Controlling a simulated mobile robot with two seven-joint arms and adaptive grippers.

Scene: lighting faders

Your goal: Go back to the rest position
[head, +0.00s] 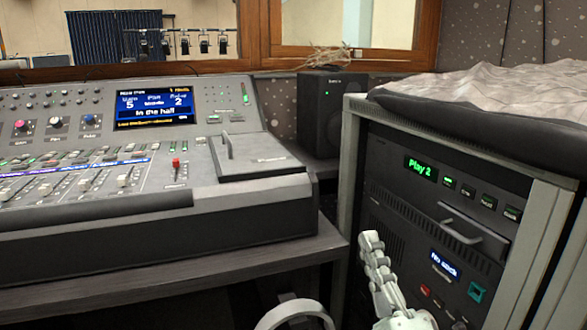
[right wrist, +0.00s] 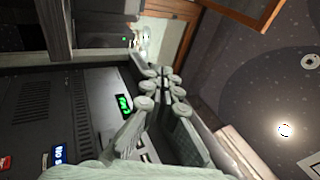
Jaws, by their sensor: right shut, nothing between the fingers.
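My right gripper (head: 371,240) rises from the bottom of the head view, in front of the rack's left side and right of the desk's edge. Its pale fingers are together with nothing between them. In the right wrist view the fingertips (right wrist: 161,82) meet near the middle, with the rack face behind and to the left. My left gripper is not in the head view. The mixing console (head: 150,225) has a lit screen (head: 155,105) reading "In the hall" and a red fader (head: 176,163). The gripper touches neither console nor rack that I can see.
The equipment rack (head: 400,200) stands close on the right, with a green "Play 2" display (head: 421,168) and a drawer handle (head: 460,229). A black speaker (head: 331,110) stands behind. A dark gap lies between desk and rack.

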